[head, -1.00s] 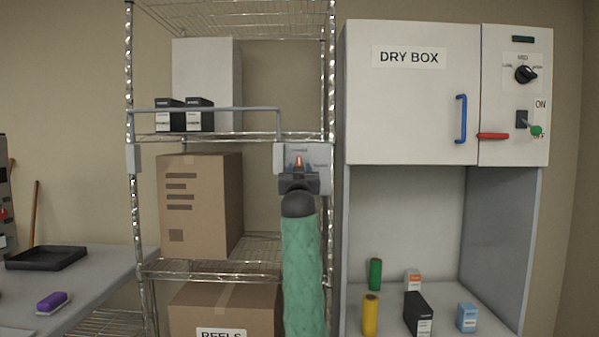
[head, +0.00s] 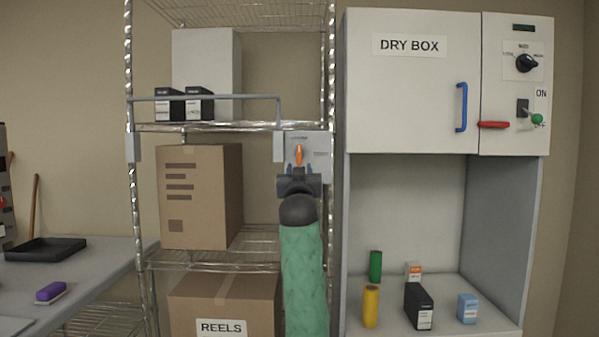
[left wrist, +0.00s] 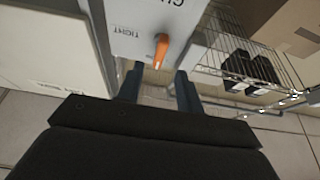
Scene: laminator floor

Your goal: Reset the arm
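An orange lever (head: 299,155) stands roughly upright on a light grey plate (head: 320,146) at the shelf's right post. A grey bar (head: 215,98) crosses the shelf front in front of two small black boxes, with its ends bent down into grey brackets. My left gripper (head: 302,172) is just below and in front of the lever, its blue fingers apart. The left wrist view shows the open fingers (left wrist: 159,88) with nothing between them and the lever (left wrist: 161,51) beyond their tips. Lettering reading "TIGHT" shows beside the lever there. My right gripper is not in view.
A wire shelf (head: 200,262) holds cardboard boxes. A white dry box (head: 410,110) with a blue handle stands close on the right, with small items in the bay below. A grey table (head: 100,262) with a black tray is at the left.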

